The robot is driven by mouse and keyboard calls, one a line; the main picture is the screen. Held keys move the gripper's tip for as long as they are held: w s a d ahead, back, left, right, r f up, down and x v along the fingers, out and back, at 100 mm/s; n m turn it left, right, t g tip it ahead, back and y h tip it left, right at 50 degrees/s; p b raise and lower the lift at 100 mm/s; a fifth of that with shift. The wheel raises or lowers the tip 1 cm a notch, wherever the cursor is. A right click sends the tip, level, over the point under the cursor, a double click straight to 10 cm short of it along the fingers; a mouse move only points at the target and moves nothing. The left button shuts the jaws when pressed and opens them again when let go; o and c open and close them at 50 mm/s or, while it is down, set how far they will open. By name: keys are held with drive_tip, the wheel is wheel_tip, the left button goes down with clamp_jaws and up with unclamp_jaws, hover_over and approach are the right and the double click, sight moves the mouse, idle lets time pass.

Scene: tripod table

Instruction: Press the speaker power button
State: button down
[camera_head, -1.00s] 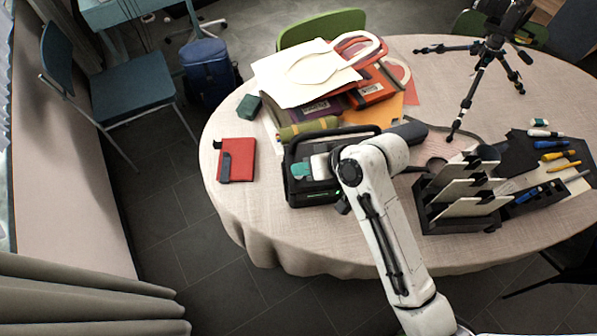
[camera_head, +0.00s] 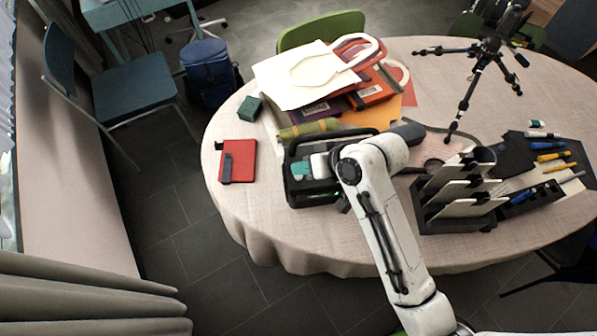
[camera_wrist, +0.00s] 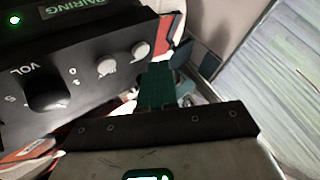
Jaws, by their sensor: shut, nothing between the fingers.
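The black speaker (camera_head: 312,199) with a carry handle stands at the table's front left. In the wrist view its control panel (camera_wrist: 75,72) fills the upper left, with a dark VOL knob (camera_wrist: 46,92), two pale knobs (camera_wrist: 122,57), a green PAIRING label (camera_wrist: 77,8) and a lit green light (camera_wrist: 14,20). I cannot pick out the power button for sure. My gripper (camera_head: 301,169) is over the speaker in the head view, hiding part of it. In the wrist view its teal fingers (camera_wrist: 158,86) are together and empty, beside the panel near the pale knobs. I cannot tell if they touch it.
A red notebook (camera_head: 238,160) lies left of the speaker. Bags and folders (camera_head: 305,80) are piled behind it. A black rack (camera_head: 460,200), tools (camera_head: 555,160) and a tripod (camera_head: 475,80) stand to the right. The table's front edge is close to the speaker.

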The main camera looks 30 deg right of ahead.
sight(303, 178)
wheel_tip(303, 178, up, 3)
drive_tip(key=p, duration=0.3)
wheel_tip(303, 178, up, 2)
idle(0.4)
idle(0.7)
drive_tip(key=s+d+f+g+h+b, duration=0.1)
drive_tip(key=s+d+f+g+h, duration=0.1)
drive_tip(key=s+f, duration=0.2)
drive_tip(key=s+d+f+g+h+b, duration=0.1)
drive_tip(key=s+d+f+g+b, duration=0.1)
drive_tip(key=s, duration=0.9)
drive_tip(key=s+d+f+n+g+h+b, duration=0.1)
drive_tip(key=s+d+f+g+h+b, duration=0.1)
drive_tip(key=s+f, duration=0.3)
drive_tip(key=shift+s+d+f+h, duration=0.3)
drive_tip(key=shift+s+d, duration=0.3)
drive_tip(key=shift+s, duration=0.6)
drive_tip(key=c, duration=1.8)
unclamp_jaws()
